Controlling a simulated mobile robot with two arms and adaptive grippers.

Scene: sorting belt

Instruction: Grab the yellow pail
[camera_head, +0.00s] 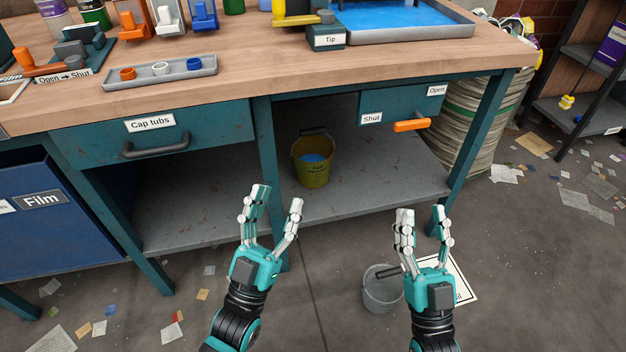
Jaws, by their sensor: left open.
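The yellow pail (313,176) stands upright on the grey lower shelf under the workbench. Blue material shows inside it, and a dark handle arches at its top. My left gripper (278,203) is open and empty, in front of the shelf, to the left of and nearer than the pail. My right gripper (422,213) is open with nothing between its fingers, further right. Neither gripper touches the pail.
A grey bucket (381,292) stands on the floor by my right gripper, near a white sign (460,283). A table leg (263,150) rises left of the pail. The Cap tubs drawer (160,137) and an orange lever (412,125) are above the shelf (375,185). Papers litter the floor.

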